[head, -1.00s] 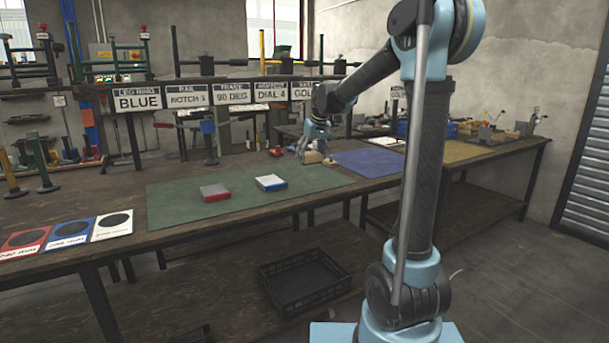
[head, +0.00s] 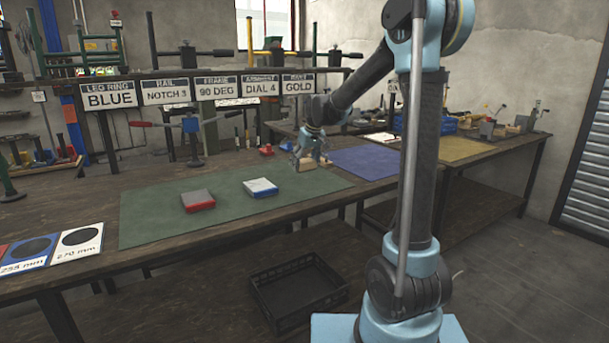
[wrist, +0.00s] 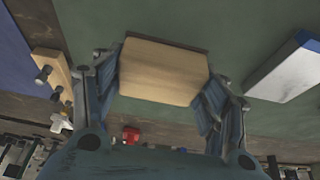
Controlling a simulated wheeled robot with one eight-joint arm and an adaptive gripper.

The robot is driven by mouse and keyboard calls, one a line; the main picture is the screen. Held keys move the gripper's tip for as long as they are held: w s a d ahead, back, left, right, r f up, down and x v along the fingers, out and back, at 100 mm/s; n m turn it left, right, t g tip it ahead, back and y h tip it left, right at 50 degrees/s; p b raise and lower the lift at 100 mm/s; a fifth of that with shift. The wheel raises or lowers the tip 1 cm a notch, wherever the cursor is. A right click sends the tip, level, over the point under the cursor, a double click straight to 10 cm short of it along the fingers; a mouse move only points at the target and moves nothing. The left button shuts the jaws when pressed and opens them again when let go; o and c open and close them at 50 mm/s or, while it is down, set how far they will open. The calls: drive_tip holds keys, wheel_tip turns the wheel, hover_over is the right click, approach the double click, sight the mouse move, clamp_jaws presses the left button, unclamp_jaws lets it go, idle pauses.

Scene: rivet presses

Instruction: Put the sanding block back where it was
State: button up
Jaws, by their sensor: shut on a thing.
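The sanding block, a plain tan block (wrist: 162,72), sits between the two fingers of my gripper (wrist: 158,88) in the wrist view. My gripper is shut on its sides. In the head view the gripper (head: 310,152) is at the far right part of the green mat (head: 230,214), with the tan block (head: 307,164) just showing under it. I cannot tell whether the block touches the mat or hangs a little above it.
A red-and-grey box (head: 198,201) and a blue-and-white box (head: 261,187) lie on the green mat. A blue mat (head: 368,161) lies to the right. A small red object (head: 266,150) sits behind. A black crate (head: 298,290) stands below the bench.

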sight(305, 171)
drive_tip(key=shift+s+f, duration=0.1)
drive_tip(key=shift+f, duration=2)
drive_tip(key=o, duration=1)
